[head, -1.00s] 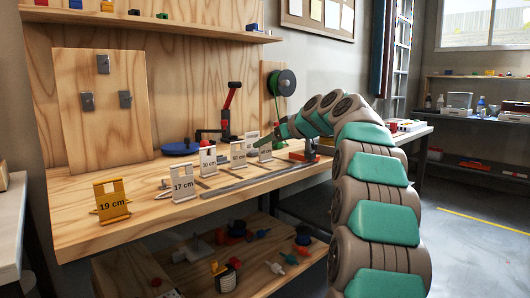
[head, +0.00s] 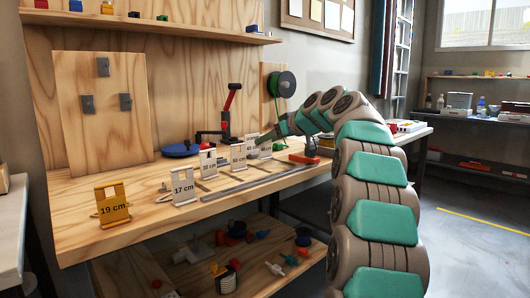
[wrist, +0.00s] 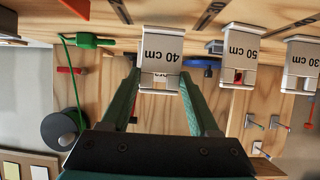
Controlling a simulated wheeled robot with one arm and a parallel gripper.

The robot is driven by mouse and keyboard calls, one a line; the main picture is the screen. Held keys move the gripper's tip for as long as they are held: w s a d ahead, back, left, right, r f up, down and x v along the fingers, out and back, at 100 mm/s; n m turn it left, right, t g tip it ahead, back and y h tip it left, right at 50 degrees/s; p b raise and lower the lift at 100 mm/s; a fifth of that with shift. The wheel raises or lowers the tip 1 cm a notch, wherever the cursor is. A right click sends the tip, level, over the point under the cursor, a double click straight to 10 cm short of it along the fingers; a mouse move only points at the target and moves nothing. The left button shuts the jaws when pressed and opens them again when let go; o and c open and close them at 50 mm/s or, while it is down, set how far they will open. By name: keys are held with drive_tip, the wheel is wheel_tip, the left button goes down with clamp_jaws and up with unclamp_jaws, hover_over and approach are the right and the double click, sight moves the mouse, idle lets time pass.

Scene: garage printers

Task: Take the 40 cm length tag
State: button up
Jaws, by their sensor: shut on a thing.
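The white 40 cm tag (wrist: 161,45) is upside down in the wrist view, its lower part in the picture lying between my two green fingers. My gripper (wrist: 159,76) is shut on it. In the head view the 40 cm tag (head: 251,147) is small, in the row of tags at the back of the workbench, with my gripper (head: 264,139) at it. The fingertips are too small there to make out their contact. I cannot tell whether the tag still touches the bench.
The 50 cm tag (wrist: 239,55) and 30 cm tag (wrist: 301,66) stand beside it. The 17 cm tag (head: 184,188) and yellow 19 cm tag (head: 113,205) stand nearer on the workbench (head: 150,222).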

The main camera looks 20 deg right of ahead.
wheel_tip(320, 180, up, 4)
drive_tip(key=shift+f+p, duration=0.25)
drive_tip(key=shift+p, duration=0.8)
